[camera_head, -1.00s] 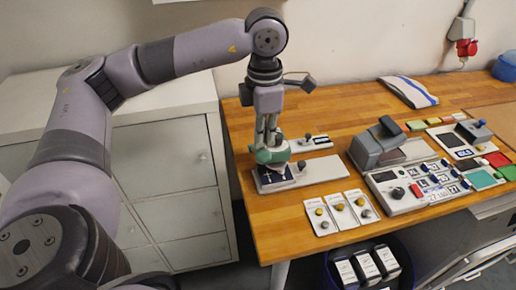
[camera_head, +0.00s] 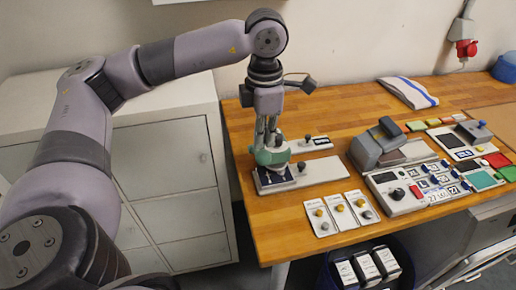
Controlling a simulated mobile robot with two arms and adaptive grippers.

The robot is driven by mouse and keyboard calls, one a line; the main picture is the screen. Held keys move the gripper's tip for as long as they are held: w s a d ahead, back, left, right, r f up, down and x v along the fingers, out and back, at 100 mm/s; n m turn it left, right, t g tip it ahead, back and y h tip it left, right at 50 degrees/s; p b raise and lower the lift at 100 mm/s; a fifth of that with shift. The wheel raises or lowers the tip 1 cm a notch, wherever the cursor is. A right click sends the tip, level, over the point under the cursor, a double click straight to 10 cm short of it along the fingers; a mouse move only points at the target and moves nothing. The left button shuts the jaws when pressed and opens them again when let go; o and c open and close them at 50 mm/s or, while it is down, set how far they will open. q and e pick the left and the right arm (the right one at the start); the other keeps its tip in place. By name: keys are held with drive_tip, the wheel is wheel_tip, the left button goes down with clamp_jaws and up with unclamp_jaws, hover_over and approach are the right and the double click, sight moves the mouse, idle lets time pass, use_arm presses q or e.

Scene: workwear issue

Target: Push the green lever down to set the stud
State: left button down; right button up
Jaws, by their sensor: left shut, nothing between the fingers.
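The gripper hides part of the press and lever. A dark blue patch (camera_head: 274,183) lies at the front of the base plate. My right gripper is not in view.
Cards with round studs (camera_head: 341,215) lie in front of the press. A grey device (camera_head: 377,142) and a control panel (camera_head: 412,192) stand to the right. A small dark-knobbed device (camera_head: 318,143) is behind. A white cabinet (camera_head: 165,150) is at the left.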

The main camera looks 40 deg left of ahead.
sight(260, 153)
use_arm(q)
drive_tip(key=shift+f, duration=0.15)
drive_tip(key=shift+f+b, duration=0.9)
drive_tip(key=shift+b, duration=0.05)
